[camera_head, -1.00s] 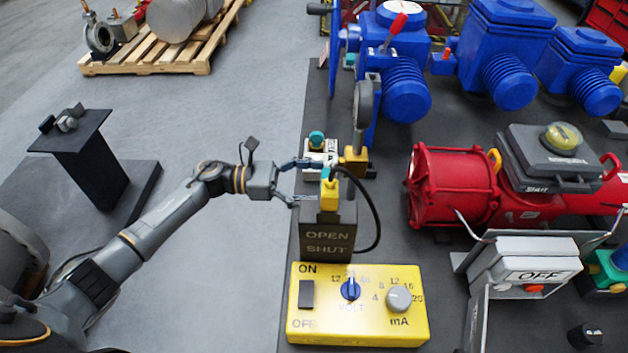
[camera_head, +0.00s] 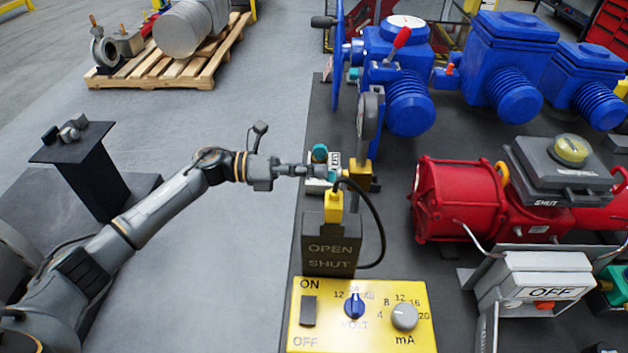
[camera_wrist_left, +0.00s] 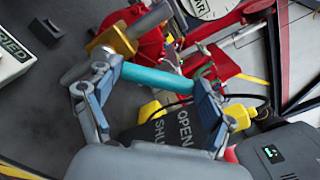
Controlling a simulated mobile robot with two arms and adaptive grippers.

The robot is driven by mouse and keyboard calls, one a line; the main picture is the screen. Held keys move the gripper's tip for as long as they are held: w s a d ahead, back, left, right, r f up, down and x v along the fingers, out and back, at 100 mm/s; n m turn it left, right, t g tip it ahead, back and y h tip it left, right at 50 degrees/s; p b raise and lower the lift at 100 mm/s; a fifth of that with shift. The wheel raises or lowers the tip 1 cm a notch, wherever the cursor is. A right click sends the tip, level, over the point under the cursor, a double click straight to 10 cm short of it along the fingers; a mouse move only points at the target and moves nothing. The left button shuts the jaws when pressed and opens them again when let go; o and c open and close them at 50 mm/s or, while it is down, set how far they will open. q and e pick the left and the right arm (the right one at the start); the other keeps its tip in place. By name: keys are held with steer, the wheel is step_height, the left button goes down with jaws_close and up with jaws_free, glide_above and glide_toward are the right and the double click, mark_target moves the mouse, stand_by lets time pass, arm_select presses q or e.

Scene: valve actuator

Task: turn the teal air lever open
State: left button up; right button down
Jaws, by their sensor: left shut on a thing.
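The teal air lever (camera_wrist_left: 158,79) is a bar that runs between the two fingers of my left gripper (camera_wrist_left: 148,92) in the left wrist view. One end of the lever is near a brass valve body (camera_wrist_left: 117,40). In the head view my left gripper (camera_head: 328,172) is at the brass valve (camera_head: 360,176), above the OPEN/SHUT block (camera_head: 331,252), and hides most of the lever. The left gripper is shut on the lever. My right gripper is not in view.
A yellow meter box (camera_head: 375,330) stands in front of the OPEN/SHUT block. A black cable (camera_head: 381,225) loops beside it. A white block with a teal knob (camera_head: 320,152) is just behind the gripper. A red actuator (camera_head: 455,200) stands to the right.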

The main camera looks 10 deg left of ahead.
arm_select(q)
steer(key=shift+w+a+r+n+b, duration=0.15)
steer(key=shift+w+r+n, duration=0.2)
steer(key=shift+w+n, duration=0.9)
steer(key=shift+w+r+n+b, duration=0.1)
steer(key=shift+w+r+n, duration=0.3)
steer(key=shift+n, duration=1.5)
steer(key=shift+w+a+r+n+b, duration=0.15)
steer(key=shift+w+r+n, duration=0.1)
steer(key=shift+w+n, duration=1.05)
steer(key=shift+s+n, duration=0.25)
steer(key=shift+n, duration=0.1)
steer(key=o, duration=1.6)
steer(key=shift+d, duration=0.15)
steer(key=v, duration=1.1)
steer(key=shift+w+a, duration=0.15)
steer(key=shift+a, duration=0.15)
steer(key=shift+f, duration=0.15)
